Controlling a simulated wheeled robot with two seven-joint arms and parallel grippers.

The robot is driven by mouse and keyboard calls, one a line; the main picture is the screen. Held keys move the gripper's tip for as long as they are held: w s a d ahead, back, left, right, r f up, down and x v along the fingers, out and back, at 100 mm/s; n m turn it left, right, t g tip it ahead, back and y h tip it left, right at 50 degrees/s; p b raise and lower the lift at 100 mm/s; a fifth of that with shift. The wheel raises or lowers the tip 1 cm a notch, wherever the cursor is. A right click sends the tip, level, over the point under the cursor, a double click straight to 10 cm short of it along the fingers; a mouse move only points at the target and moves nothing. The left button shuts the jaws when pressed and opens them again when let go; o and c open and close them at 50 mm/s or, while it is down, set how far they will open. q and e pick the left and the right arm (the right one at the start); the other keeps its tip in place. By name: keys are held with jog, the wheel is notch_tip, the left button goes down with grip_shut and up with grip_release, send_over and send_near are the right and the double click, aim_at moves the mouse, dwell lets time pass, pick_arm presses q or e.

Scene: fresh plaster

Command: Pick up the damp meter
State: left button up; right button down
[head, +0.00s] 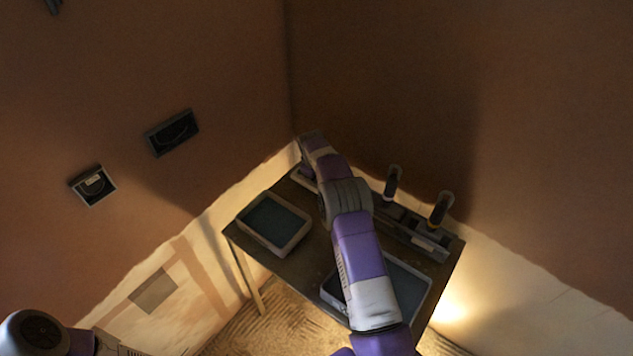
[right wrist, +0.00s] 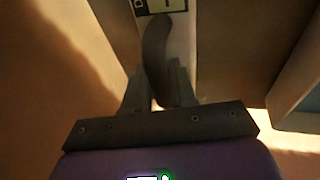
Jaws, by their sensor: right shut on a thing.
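The damp meter (right wrist: 181,38) shows in the right wrist view as a pale body with a dark curved strip and a black-framed label at the top edge. My right gripper (right wrist: 157,90) is shut on it, with one finger on each side. The meter's upper end is cut off by the frame. In the head view my right arm reaches over the table (head: 318,250) to its far corner and hides the meter and the fingers. I cannot tell whether the meter touches the table. My left gripper is out of view; only part of my left arm shows at the lower left.
A shallow tray (head: 298,240) stands on the table's left side, and another tray (head: 418,299) lies partly under my right arm. A rack (head: 432,250) with two upright dark-handled things stands along the right edge. Two wall boxes (head: 172,132) (head: 93,186) sit on the left wall.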

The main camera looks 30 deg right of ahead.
notch_tip(320, 180, up, 10)
jog(key=shift+r+p, duration=0.1)
jog(key=shift+p, duration=0.8)
jog(key=c, duration=1.4)
grip_release()
jog(key=c, duration=0.5)
jog(key=shift+o, duration=0.2)
